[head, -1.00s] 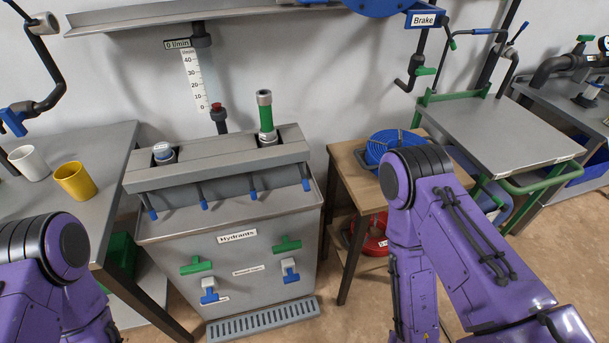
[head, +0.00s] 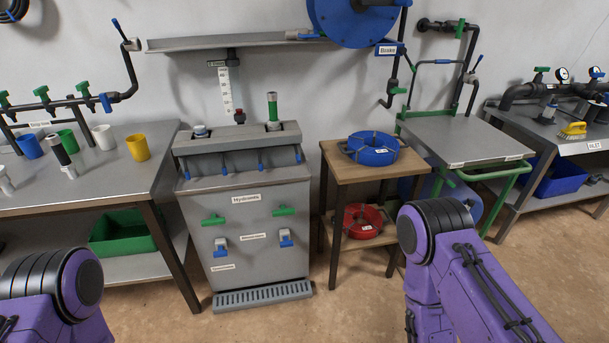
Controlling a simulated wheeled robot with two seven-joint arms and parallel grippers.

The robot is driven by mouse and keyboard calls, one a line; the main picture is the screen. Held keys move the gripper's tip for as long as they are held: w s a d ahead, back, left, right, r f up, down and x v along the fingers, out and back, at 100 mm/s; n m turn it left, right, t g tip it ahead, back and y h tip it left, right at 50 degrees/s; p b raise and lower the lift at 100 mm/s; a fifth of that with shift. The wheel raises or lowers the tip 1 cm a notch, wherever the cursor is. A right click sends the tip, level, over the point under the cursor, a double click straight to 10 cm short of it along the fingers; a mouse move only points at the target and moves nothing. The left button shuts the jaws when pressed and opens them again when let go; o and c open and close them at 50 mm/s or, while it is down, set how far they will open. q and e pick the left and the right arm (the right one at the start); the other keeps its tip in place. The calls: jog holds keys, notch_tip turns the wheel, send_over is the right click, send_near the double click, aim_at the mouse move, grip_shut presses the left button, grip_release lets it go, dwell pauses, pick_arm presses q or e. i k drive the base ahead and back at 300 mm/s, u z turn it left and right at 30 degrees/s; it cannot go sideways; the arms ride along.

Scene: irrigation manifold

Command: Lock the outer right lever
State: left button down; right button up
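The grey Hydrants cabinet (head: 248,262) stands left of centre, with a grey trough-like top (head: 240,136). Several thin levers with blue tips hang along the front of this top. The outermost lever on the right (head: 298,157) points down, close to the right end. Whether it is locked cannot be told at this size. A green-banded nozzle (head: 273,110) stands upright at the right of the top, and a capped fitting (head: 200,131) sits at the left. Only purple links of my two arms show at the bottom; both grippers are out of view.
A bench (head: 92,168) with a yellow cup (head: 138,148) and a white cup (head: 103,138) is on the left. A wooden stand (head: 350,171) with a blue coil (head: 373,150) is right of the cabinet. Open floor lies in front.

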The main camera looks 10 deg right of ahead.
aim_at(298, 156)
jog(key=z, duration=0.85)
jog(key=i, duration=0.6)
jog(key=u, duration=0.05)
